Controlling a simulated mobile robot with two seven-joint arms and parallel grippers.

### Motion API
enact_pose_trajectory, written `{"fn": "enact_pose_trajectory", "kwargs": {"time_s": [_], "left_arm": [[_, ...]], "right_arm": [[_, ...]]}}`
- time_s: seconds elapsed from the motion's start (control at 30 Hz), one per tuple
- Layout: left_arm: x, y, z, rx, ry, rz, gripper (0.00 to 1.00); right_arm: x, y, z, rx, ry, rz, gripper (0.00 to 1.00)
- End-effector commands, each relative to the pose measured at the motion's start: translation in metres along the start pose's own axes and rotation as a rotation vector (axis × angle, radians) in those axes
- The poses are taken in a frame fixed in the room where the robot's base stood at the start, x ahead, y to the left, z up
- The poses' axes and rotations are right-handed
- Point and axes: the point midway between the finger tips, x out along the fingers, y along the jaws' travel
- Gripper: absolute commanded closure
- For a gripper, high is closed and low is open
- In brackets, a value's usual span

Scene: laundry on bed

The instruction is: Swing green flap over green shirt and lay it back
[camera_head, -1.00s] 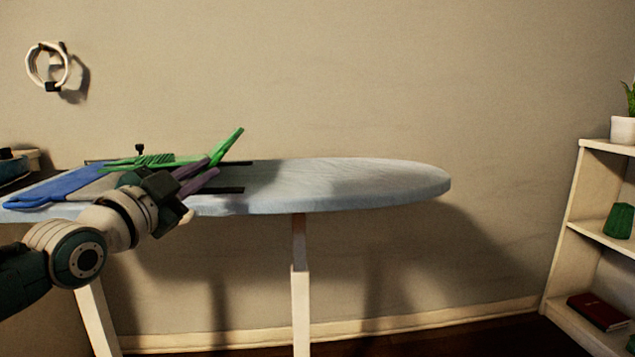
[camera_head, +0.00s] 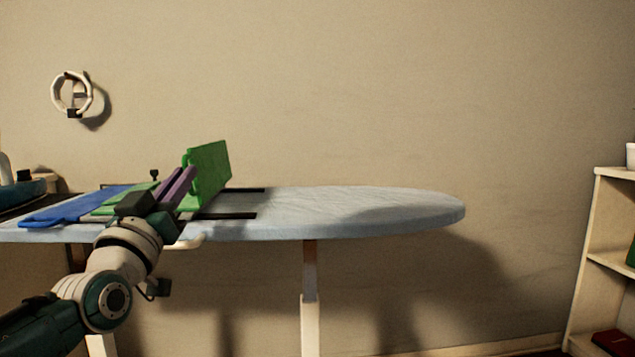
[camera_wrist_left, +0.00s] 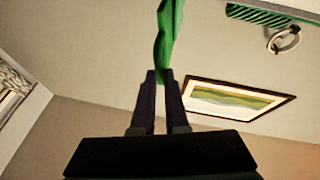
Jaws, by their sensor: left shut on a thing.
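The green flap (camera_head: 209,172) stands steeply raised above the ironing board in the head view. My left gripper (camera_head: 187,172), with purple fingers, is at the flap's left side. In the left wrist view my left gripper (camera_wrist_left: 159,77) is shut on the edge of the green flap (camera_wrist_left: 168,30). A flat light green piece (camera_head: 118,200) lies left of the flap beside a blue panel (camera_head: 70,208); I cannot tell whether it is the shirt or part of the folder. My gripper and wrist hide part of that area. My right gripper is not in view.
The ironing board (camera_head: 350,208) is clear to the right of the flap. Dark strips (camera_head: 228,216) lie on it near the flap. A teal iron-like object (camera_head: 20,188) is at the far left. A shelf (camera_head: 590,262) stands at the right.

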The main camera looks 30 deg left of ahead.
Motion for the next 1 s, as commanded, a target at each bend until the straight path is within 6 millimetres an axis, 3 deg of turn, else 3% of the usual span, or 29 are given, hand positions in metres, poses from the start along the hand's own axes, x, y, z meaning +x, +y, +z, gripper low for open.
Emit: {"fn": "enact_pose_trajectory", "kwargs": {"time_s": [0.5, 1.0], "left_arm": [[-0.005, -0.022, 0.0, -0.33, 0.075, -0.14, 1.0], [-0.006, -0.027, 0.001, -0.403, 0.093, -0.171, 1.0]], "right_arm": [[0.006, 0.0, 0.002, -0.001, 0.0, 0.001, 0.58], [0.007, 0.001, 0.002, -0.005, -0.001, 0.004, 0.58]]}}
